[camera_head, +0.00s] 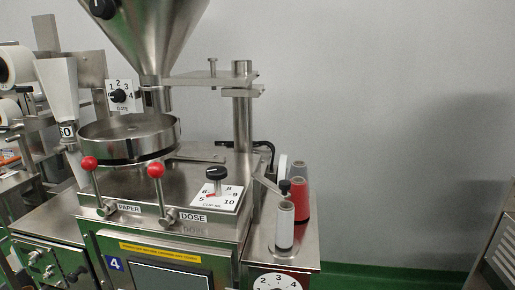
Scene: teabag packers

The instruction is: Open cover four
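A steel teabag machine fills the middle of the head view. A blue label with the number 4 (115,264) is on its front, at the lower left. To the right of the label, a front panel with a dark window (168,277) and a yellow strip (160,251) runs off the bottom edge. I cannot tell which part is cover four, or whether it is open or shut. Neither of my grippers is in view.
Two red-knobbed levers, the paper lever (89,164) and the dose lever (156,170), stick up in front of a round steel pan (128,135). A hopper (150,40) hangs above. Thread spools (285,225) stand at the right. The grey wall (400,120) beyond is bare.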

